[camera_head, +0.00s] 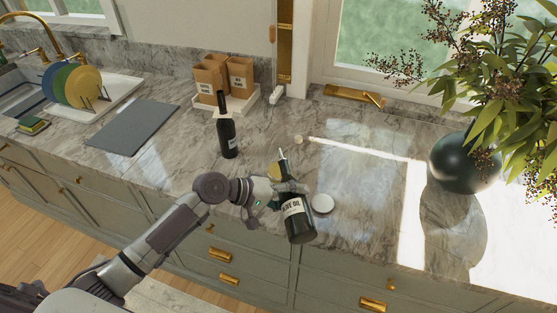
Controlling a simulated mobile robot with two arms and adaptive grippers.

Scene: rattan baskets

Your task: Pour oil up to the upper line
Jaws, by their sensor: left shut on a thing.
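A dark bottle labelled as olive oil (297,222) is held in my left gripper (288,190), which is shut around its upper part. The bottle leans slightly, spout up and to the left, and its base overlaps the counter's front edge in the picture; it appears raised. A second dark bottle (228,138) with a light label stands upright on the counter, behind and left of the gripper. A yellowish round thing (274,171) shows partly behind the gripper; the rest is hidden. No upper line can be made out. My right gripper is out of view.
A white round disc (322,204) lies right of the held bottle. A small pale object (298,139) lies behind it. A dark round vase (464,162) with foliage stands right. A grey board (132,133), dish rack and boxes (240,76) are left and back. The marble counter's middle right is clear.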

